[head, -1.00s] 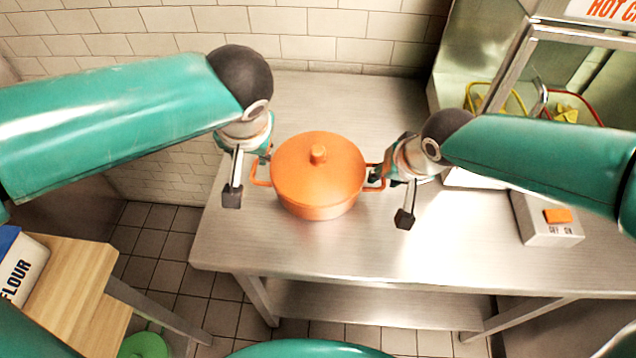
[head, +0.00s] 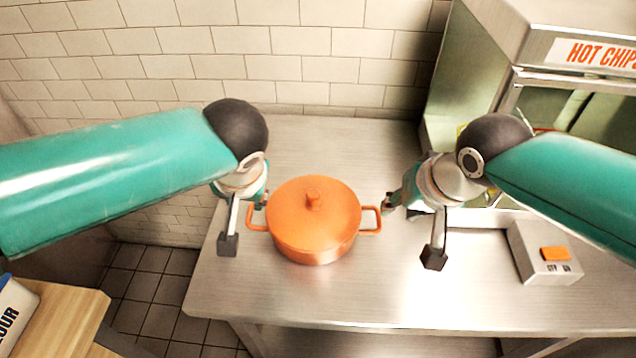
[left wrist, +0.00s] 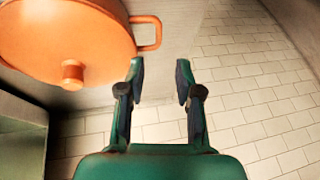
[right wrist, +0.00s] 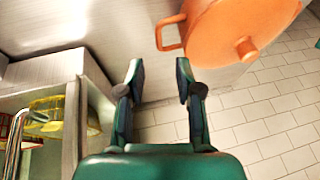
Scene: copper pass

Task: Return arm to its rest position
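The orange lidded pot (head: 312,232) stands upright on the steel table (head: 300,306), a loop handle on each side. It also shows in the left wrist view (left wrist: 65,35) and the right wrist view (right wrist: 225,30). My left gripper (head: 262,202) is beside the pot's left handle; its fingers (left wrist: 159,75) are open and empty, with the handle outside the gap. My right gripper (head: 388,203) is just right of the pot's right handle; its fingers (right wrist: 159,75) are open and empty. Both grippers are partly hidden by the wrists in the head view.
A hot chips cabinet (head: 590,54) stands at the right, behind my right arm, with wire baskets (right wrist: 48,115) inside. A tiled wall (head: 330,60) is behind. A wooden counter (head: 62,318) with a flour bag (head: 14,312) is lower left.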

